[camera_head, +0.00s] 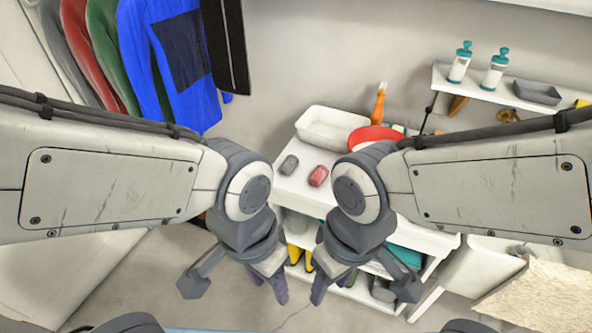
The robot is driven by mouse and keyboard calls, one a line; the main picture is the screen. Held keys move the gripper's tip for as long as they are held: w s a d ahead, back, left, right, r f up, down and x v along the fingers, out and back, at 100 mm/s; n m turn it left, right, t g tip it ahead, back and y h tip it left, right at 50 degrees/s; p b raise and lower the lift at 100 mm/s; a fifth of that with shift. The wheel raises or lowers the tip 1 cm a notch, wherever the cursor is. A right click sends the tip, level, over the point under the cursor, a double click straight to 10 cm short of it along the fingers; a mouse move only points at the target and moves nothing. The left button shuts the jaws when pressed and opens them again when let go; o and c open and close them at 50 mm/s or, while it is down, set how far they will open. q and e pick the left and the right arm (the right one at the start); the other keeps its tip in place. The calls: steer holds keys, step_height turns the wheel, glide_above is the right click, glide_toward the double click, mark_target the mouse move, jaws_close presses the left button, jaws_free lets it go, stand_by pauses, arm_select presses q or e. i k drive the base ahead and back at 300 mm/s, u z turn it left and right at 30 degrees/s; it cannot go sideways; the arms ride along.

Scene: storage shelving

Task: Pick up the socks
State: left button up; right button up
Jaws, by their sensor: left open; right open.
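I cannot make out socks for certain. Two small rounded items lie on the white shelf unit's top (288,188): a dark grey one (289,164) and a red one (318,175). They may be folded socks, but they are too small to tell. My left gripper (235,284) is open and empty, with its fingers pointing down in front of the unit at the left. My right gripper (364,288) is open in front of the lower shelves. Both grippers are lower in the picture than the two items. My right arm hides part of the unit.
A white bin (330,128), a red bowl (372,133) and an orange bottle (379,104) stand on the unit. Yellow boots (294,253) stand below. A wall shelf holds teal-topped bottles (460,64) and a grey tray (537,92). Clothes (170,60) hang left.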

mark_target(291, 161)
steer(key=k, duration=0.4)
steer(key=u, duration=1.2)
steer(key=i, duration=1.55)
steer(key=z, duration=0.55)
steer(key=i, duration=0.35)
steer(key=z, duration=0.35)
